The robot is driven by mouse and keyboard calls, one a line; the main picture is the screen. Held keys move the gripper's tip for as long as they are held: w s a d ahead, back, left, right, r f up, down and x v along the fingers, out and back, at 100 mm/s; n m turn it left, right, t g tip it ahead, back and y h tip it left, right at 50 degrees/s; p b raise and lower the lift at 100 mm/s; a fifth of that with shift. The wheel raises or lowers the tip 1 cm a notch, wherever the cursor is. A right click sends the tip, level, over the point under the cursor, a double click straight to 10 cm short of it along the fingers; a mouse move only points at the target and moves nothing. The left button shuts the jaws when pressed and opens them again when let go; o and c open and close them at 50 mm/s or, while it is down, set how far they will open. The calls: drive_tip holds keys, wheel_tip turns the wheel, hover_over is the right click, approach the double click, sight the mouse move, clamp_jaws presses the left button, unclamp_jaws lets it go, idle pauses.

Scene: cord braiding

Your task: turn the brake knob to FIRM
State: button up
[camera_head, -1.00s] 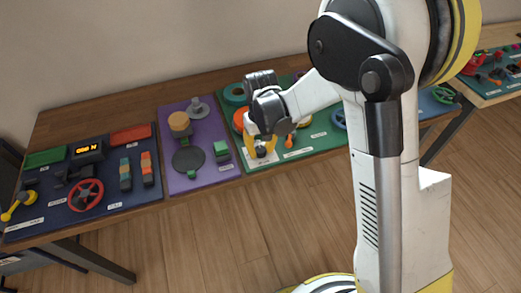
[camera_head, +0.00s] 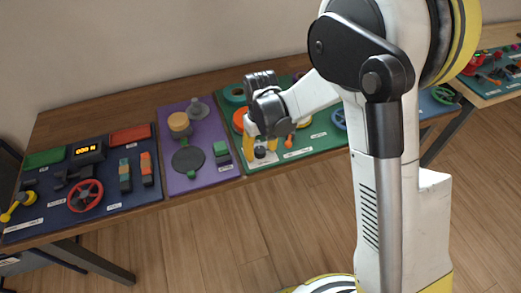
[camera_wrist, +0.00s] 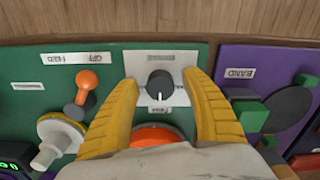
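The brake knob appears to be the dark round knob (camera_wrist: 160,85) on a white plate (camera_wrist: 143,62), in the wrist view's upper middle. Its white pointer line faces the bottom of that view. The plate's small labels are too blurred to read. My gripper (camera_wrist: 160,80) is open, with one yellow finger on each side of the knob and visible gaps between. In the head view my gripper (camera_head: 259,144) is over the front left of the green board (camera_head: 232,97), and the knob (camera_head: 260,153) shows between the fingers.
An orange lever (camera_wrist: 87,80) and a pale round knob (camera_wrist: 60,133) stand left of the fingers in the wrist view. An orange disc (camera_wrist: 157,136) lies between the fingers. A purple board (camera_wrist: 232,60) with green blocks is at right.

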sight(262, 151)
drive_tip(key=shift+r, duration=0.1)
wheel_tip(262, 151, up, 12)
idle(0.5)
idle(0.4)
drive_tip(key=s+d+r+m+t, duration=0.2)
drive_tip(key=s+d+r+t, duration=0.1)
drive_tip(key=s+d, duration=0.4)
drive_tip(key=s+d+r+m+t, duration=0.3)
drive_tip(key=s+d+r+t, duration=0.1)
drive_tip(key=s+d, duration=0.4)
drive_tip(key=s+r, duration=0.1)
drive_tip(key=s, duration=0.1)
drive_tip(key=shift+s+d+r, duration=0.15)
drive_tip(key=shift+s+r, duration=0.2)
